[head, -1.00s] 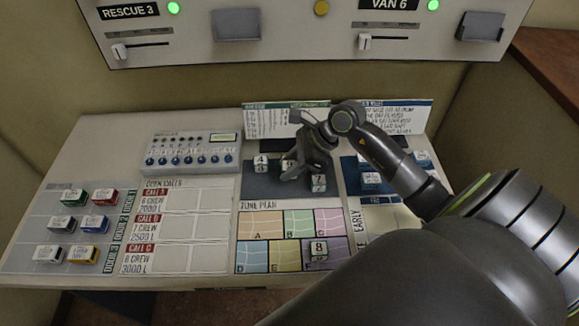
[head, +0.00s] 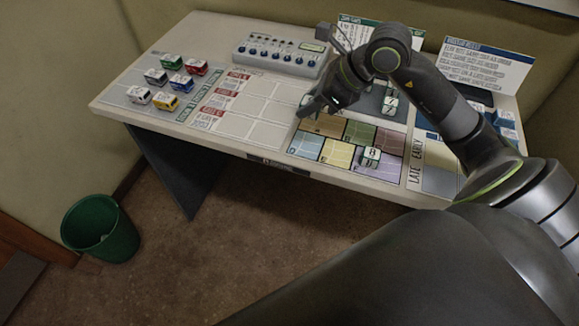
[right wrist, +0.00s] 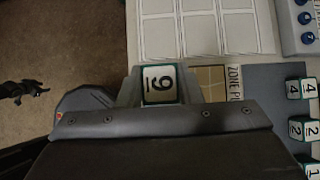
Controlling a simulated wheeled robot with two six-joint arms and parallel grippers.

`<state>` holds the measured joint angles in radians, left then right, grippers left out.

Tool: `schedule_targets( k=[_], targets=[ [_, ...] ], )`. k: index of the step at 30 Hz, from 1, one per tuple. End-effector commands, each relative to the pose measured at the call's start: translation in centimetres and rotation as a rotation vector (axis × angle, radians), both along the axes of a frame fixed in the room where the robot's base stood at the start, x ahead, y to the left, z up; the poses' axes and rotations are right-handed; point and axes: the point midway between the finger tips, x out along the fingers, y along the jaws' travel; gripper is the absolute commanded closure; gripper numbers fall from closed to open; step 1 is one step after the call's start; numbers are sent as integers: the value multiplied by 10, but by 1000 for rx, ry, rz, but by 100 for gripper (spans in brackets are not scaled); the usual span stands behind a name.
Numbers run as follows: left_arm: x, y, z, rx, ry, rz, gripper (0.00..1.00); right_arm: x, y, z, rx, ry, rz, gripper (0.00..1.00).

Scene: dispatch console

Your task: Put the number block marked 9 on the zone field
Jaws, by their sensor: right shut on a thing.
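The block marked 9 (right wrist: 160,84) is white with a dark green edge. In the right wrist view it sits between the fingers of my right gripper (right wrist: 160,88), which is shut on it. In the head view my right gripper (head: 312,106) is over the left part of the zone plan, near the tan field A (head: 322,126); the block is mostly hidden there. The plan also has blue, yellow, green, pink and purple fields. A block marked 8 (head: 371,157) stands on the purple field (head: 378,169). A dark shape like my left gripper (right wrist: 20,90) shows at the wrist view's left edge.
Blocks marked 4 (right wrist: 300,89) and 2 (right wrist: 302,129) stand on the dark pad (right wrist: 262,80). Toy vehicles (head: 165,101) stand at the desk's left. A knob panel (head: 282,53) and upright cards (head: 485,63) stand behind. A green bin (head: 101,229) is on the floor.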

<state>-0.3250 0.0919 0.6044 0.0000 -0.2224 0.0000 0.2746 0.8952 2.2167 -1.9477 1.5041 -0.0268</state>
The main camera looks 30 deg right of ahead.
Motion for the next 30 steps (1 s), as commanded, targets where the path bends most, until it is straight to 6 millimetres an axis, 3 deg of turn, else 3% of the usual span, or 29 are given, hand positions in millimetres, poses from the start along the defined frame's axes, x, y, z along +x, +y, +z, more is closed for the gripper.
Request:
schedule_targets(
  k=[4, 9, 21, 30],
  targets=[
    [28, -5, 1, -6, -44, -6, 55, -1, 1, -19, 7, 6, -10, 90],
    [42, -15, 4, -17, -65, -6, 55, -1, 1, -50, 6, 5, -9, 90],
    [25, -10, 7, -12, -39, -3, 55, 0, 0, -96, 5, 3, -8, 90],
    [25, -9, 6, -10, -37, -3, 55, 0, 0, -100, 1, -1, -6, 90]
  ],
)
